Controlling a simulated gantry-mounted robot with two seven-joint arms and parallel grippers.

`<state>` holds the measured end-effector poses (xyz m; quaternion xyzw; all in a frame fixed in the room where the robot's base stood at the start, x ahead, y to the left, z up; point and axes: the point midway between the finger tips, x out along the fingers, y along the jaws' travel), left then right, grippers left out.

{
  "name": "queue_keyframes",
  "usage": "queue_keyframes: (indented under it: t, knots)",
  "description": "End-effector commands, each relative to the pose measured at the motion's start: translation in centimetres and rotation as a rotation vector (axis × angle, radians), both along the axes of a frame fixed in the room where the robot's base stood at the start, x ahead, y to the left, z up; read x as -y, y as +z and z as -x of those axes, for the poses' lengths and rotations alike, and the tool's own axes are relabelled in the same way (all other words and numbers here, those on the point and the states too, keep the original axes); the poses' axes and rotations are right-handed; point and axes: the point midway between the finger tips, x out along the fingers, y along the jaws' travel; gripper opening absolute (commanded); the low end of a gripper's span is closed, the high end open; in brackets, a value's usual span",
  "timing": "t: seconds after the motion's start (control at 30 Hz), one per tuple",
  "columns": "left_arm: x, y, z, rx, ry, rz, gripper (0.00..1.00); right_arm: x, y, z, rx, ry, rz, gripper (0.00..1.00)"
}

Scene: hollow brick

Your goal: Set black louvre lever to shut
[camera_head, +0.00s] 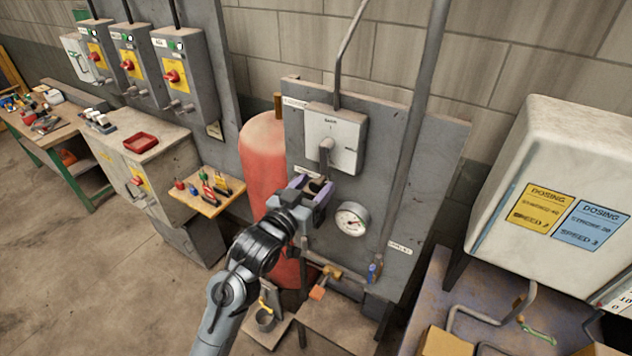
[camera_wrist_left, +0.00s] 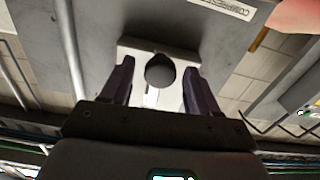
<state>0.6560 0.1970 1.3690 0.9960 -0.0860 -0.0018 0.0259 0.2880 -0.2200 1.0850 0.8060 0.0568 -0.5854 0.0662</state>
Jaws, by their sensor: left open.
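A pale square box (camera_head: 346,130) on the grey panel carries a dark lever (camera_head: 326,150) that hangs down from its middle and sticks out. The small lettering above it is too blurred to read surely. My left gripper (camera_head: 318,186) is open just below and in front of the lever. In the left wrist view the lever's dark rounded end (camera_wrist_left: 160,71) shows between the two open fingers (camera_wrist_left: 158,88), with the pale box behind it. I cannot tell whether the fingers touch it. My right gripper is not in view.
A round gauge (camera_head: 351,219) sits on the panel close right of my left gripper. A red tank (camera_head: 262,160) stands left of the panel. A vertical pipe (camera_head: 408,150) runs down its right side. A small shelf (camera_head: 208,192) with several coloured handles is farther left.

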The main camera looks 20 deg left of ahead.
Motion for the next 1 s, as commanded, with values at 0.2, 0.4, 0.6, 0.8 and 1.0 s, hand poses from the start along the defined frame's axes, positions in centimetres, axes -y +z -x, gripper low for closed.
queue_keyframes:
  t: [0.2, 0.4, 0.6, 0.8, 1.0]
  knots:
    - [0.25, 0.02, -1.17, 0.000, -0.001, -0.002, 0.60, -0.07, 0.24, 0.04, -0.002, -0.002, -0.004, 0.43]
    - [0.27, -0.04, -1.27, 0.000, -0.001, -0.002, 0.60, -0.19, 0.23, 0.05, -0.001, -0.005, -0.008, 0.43]
    - [0.26, -0.05, -1.25, 0.000, -0.001, -0.001, 0.43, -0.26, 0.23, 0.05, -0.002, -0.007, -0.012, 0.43]
    - [0.25, -0.05, -1.25, -0.001, 0.000, -0.001, 0.13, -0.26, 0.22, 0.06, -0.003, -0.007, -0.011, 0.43]
    - [0.25, -0.05, -1.25, -0.001, 0.000, -0.001, 0.00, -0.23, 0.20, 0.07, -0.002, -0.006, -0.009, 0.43]
